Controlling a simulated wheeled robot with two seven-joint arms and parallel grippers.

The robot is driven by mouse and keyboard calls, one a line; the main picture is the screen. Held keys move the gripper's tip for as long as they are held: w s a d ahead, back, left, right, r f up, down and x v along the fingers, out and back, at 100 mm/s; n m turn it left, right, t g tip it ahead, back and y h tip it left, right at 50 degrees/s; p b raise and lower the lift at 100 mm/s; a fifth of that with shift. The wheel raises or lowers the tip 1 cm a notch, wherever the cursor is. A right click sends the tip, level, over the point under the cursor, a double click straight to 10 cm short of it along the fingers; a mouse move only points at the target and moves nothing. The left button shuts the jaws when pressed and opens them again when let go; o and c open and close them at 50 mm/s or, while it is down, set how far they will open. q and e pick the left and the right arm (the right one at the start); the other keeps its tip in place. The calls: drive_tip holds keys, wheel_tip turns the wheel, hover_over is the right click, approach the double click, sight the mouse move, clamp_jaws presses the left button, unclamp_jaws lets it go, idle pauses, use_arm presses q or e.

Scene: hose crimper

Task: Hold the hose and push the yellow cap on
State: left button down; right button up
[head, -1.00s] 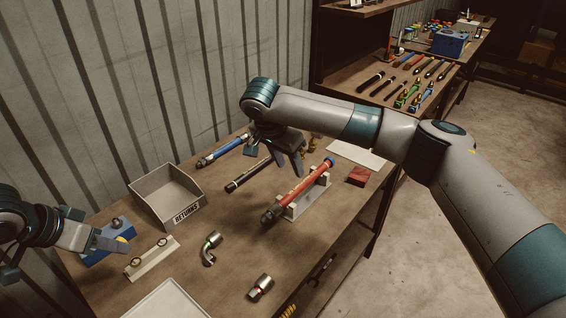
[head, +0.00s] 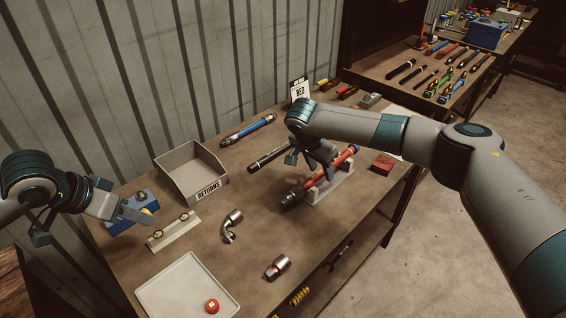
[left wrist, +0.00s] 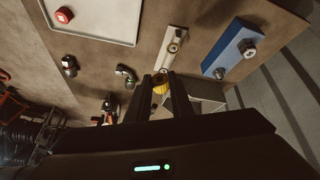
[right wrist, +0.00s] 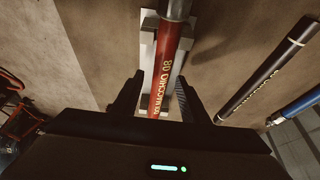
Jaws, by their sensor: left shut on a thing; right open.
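The red hose (head: 338,166) lies in a white cradle (head: 341,186), with a metal fitting at its near end. My right gripper (head: 318,170) is low over the hose's middle. In the right wrist view its open fingers (right wrist: 157,92) lie on either side of the hose (right wrist: 164,72), with visible gaps. Whether they reach down beside it is unclear. My left gripper (head: 146,213) is shut on the yellow cap (left wrist: 160,87), well left of the hose. The cap's lower part is hidden between the fingers.
A grey RETURNS bin (head: 207,186), a blue block (head: 119,222) and a pale rack (head: 174,232) stand near my left gripper. Two metal fittings (head: 232,224) (head: 277,267) and a white tray (head: 165,296) lie in front. Black (head: 262,160) and blue (head: 247,131) hoses lie behind; a red block (head: 383,163) lies right.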

clamp_jaws()
idle(0.4)
idle(0.4)
